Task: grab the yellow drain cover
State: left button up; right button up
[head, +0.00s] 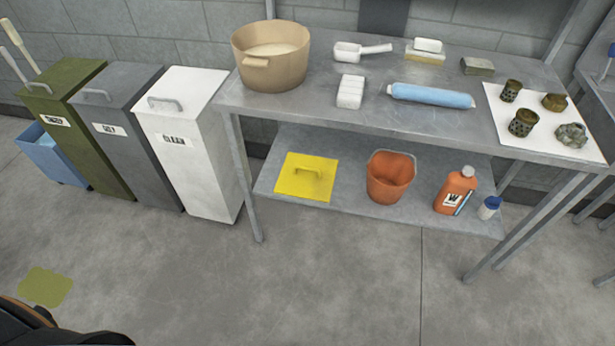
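The yellow drain cover (294,184) is a flat square plate with a raised handle on top. It lies flat on the left part of the lower shelf (340,211) of the metal table, with the tabletop above and behind it. Neither of my grippers is in the head view. A dark rounded shape at the bottom left corner seems to be part of my own body.
The tabletop (300,102) overhangs the shelf. A front table leg (243,185) and white bin (196,160) stand left.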

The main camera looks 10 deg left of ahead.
aim_at(301, 176)
jog(key=i+j, duration=0.2)
jog(key=j, duration=0.15)
jog(key=i+j, duration=0.2)
jog(key=j, duration=0.2)
jog(key=i+j, duration=0.2)
jog(key=j, duration=0.15)
